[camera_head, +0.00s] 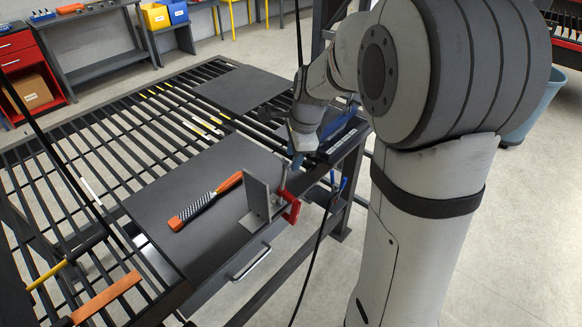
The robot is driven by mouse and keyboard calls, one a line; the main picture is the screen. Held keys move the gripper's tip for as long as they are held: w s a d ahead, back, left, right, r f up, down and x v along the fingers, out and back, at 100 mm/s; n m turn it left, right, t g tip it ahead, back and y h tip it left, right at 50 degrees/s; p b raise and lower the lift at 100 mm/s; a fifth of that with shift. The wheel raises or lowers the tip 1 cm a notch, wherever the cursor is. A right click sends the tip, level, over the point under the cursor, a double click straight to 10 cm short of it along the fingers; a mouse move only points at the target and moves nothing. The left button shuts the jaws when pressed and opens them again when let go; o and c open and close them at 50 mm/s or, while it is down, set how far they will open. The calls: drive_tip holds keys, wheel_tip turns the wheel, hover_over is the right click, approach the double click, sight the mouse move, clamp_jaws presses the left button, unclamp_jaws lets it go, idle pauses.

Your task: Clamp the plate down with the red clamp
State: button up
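A dark flat plate (215,165) lies on the slatted table. A grey angle piece (255,197) stands upright near its right edge; I cannot tell which of the two the task calls the plate. The red clamp (292,209) is at the table's right edge, just right of the grey angle piece, which partly hides it. I cannot tell whether it grips anything. My gripper (298,158) points down above and slightly right of the angle piece, apart from the red clamp. Its fingers are small and partly hidden, so its opening does not show.
A rasp with an orange handle (204,202) lies on the dark plate, left of the angle piece. Another dark plate (243,88) lies farther back on the slatted table (90,150). Tools with orange (106,298) and yellow handles lie at the near left. A drawer handle (251,264) sticks out in front.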

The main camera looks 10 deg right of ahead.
drive_tip(key=n+b, duration=0.3)
drive_tip(key=n, duration=0.6)
drive_tip(key=shift+w+a, duration=0.1)
drive_tip(key=shift+n, duration=0.3)
drive_tip(key=n+b, duration=0.4)
drive_tip(key=n, duration=0.6)
drive_tip(key=shift+a+f, duration=0.1)
drive_tip(key=shift+a, duration=0.05)
drive_tip(key=shift+n+b, duration=0.3)
drive_tip(key=shift+n, duration=0.6)
drive_tip(key=shift+r, duration=0.2)
